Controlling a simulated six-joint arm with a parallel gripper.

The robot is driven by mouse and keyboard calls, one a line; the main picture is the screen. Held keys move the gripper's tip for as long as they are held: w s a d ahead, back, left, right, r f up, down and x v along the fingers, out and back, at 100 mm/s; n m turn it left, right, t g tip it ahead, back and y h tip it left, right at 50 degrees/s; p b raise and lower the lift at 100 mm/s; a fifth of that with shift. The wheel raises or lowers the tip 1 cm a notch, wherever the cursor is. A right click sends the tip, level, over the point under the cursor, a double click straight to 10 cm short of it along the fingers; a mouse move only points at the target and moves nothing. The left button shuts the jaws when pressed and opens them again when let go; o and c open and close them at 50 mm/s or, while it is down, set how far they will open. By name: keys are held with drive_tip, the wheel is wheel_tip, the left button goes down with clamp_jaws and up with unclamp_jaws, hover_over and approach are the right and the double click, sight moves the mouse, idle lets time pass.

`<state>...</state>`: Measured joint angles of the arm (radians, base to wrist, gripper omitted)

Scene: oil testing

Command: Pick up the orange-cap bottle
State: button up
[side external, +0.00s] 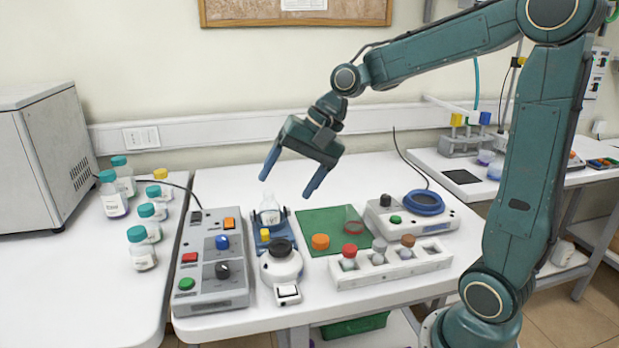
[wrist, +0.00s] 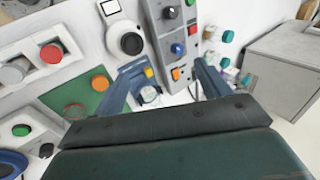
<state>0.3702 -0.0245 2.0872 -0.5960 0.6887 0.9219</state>
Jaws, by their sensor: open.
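The orange-cap bottle (side external: 320,242) stands at the front left of the green mat (side external: 318,222) in the side view; mostly its cap shows, and its body is hard to see. In the wrist view its orange cap (wrist: 100,82) shows at the mat's edge, left of my fingers. My gripper (side external: 286,187) is open and empty, well above the table, up and to the left of the bottle. Its two blue fingers point down over a clear flask (side external: 269,211) on a blue stand. The flask shows between the fingers in the wrist view (wrist: 150,95).
A white rack (side external: 390,266) with several capped bottles stands just in front of the mat. A round white device (side external: 281,265) and a control box (side external: 212,262) stand to the left. A reddish clear dish (side external: 354,222) and a blue-ringed device (side external: 412,218) are to the right.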

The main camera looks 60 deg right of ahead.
drive_tip(key=w+d+f+m+y, duration=0.2)
drive_tip(key=w+d+f+m, duration=0.15)
drive_tip(key=w, duration=0.25)
drive_tip(key=m+t+y, duration=0.3)
drive_tip(key=m+y, duration=0.2)
drive_tip(key=m, duration=0.7)
approach(270, 208)
drive_tip(key=w+f, duration=0.2)
drive_tip(key=w, duration=0.1)
drive_tip(key=shift+a+n, duration=0.25)
drive_tip(key=shift+a, duration=0.1)
drive_tip(key=shift+s+d+f+m, duration=0.15)
drive_tip(key=shift+d+f+m, duration=0.2)
drive_tip(key=shift+d+m, duration=0.05)
drive_tip(key=shift+x, duration=3.8)
drive_tip(key=shift+a+r, duration=0.1)
drive_tip(key=c, duration=1.2)
